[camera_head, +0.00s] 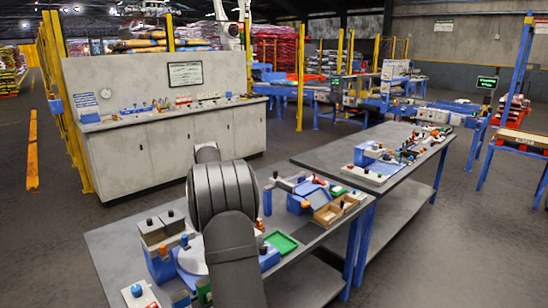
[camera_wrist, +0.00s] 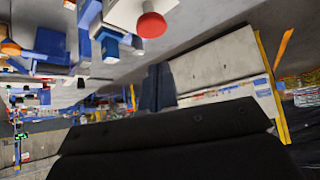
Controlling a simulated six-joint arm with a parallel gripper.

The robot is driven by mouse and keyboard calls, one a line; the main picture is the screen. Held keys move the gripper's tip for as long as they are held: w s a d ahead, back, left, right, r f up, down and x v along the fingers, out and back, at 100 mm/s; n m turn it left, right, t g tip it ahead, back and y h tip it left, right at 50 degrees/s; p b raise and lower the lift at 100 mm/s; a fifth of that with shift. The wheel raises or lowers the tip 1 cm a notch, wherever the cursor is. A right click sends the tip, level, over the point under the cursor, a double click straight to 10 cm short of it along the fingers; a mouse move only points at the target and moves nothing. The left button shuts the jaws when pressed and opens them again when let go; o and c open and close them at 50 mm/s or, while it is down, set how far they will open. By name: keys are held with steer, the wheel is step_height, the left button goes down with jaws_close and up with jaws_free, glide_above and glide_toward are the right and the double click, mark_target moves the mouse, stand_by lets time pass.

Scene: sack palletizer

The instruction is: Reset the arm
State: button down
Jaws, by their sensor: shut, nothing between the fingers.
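My gripper (camera_wrist: 157,88) shows in the wrist view as two dark fingers held together, shut and empty. That view is upside down, with the bench at the top. In the head view, my dark arm stands in front of the near workbench (camera_head: 100,237) and hides part of its top. My fingers cannot be made out there. A red round button (camera_wrist: 151,25) on a grey block is close to the fingers in the wrist view, apart from them in the picture.
The near bench holds a green tray (camera_head: 281,243), wooden boxes (camera_head: 328,214) and several knobbed fixtures. A second table (camera_head: 392,182) stands behind it to the right. A grey cabinet (camera_head: 170,152) stands at the back left. Open floor (camera_head: 45,240) lies at the left.

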steer(key=shift+f, duration=1.8)
steer(key=shift+r, duration=0.1)
step_height(320, 180, up, 5)
steer(key=shift+r, duration=0.1)
steer(key=shift+f, duration=0.7)
steer(key=shift+r, duration=0.1)
